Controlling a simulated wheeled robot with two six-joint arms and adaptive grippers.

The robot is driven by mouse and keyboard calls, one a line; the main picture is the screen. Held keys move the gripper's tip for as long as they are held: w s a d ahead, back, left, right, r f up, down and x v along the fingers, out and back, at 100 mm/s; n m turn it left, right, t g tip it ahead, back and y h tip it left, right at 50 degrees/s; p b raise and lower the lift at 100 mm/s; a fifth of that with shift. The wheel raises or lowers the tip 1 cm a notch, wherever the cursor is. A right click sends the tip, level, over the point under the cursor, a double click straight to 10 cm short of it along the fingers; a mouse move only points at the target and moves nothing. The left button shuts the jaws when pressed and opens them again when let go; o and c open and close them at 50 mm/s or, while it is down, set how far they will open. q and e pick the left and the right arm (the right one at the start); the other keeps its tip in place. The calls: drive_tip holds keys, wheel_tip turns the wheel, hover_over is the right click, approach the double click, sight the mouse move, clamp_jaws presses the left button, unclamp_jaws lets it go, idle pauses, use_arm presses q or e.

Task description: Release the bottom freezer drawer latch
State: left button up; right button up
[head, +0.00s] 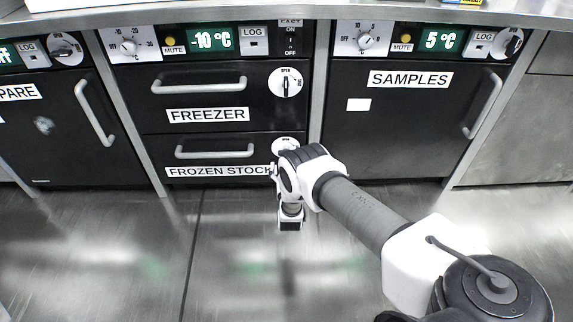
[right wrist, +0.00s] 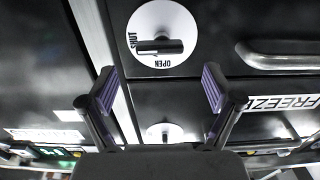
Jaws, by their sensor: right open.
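The bottom freezer drawer (head: 222,148), labelled FROZEN STOCK, is closed flush in the cabinet. Its round white latch dial (head: 284,143) is partly hidden by my right arm in the head view. In the right wrist view the latch dial (right wrist: 163,22) shows the words SHUT and OPEN; its dark bar knob (right wrist: 160,47) lies horizontal, one end near SHUT. My right gripper (right wrist: 160,85) is open and empty, its purple-padded fingers spread either side of the dial's line and apart from the knob. Its fingers are hidden in the head view. My left gripper is not in view.
The upper FREEZER drawer (head: 222,98) is closed, with its own dial (head: 285,83) above the lower one. The drawer handle (head: 214,151) is left of my arm. The SAMPLES door (head: 400,120) is closed at right. The metal floor (head: 140,250) in front is clear.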

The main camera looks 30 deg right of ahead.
drive_tip(key=b+x, duration=0.3)
drive_tip(key=x, duration=0.3)
drive_tip(key=shift+f, duration=0.1)
drive_tip(key=shift+w+d, duration=0.15)
drive_tip(key=shift+w, duration=0.2)
drive_tip(key=shift+r, duration=0.2)
drive_tip(key=c, duration=1.2)
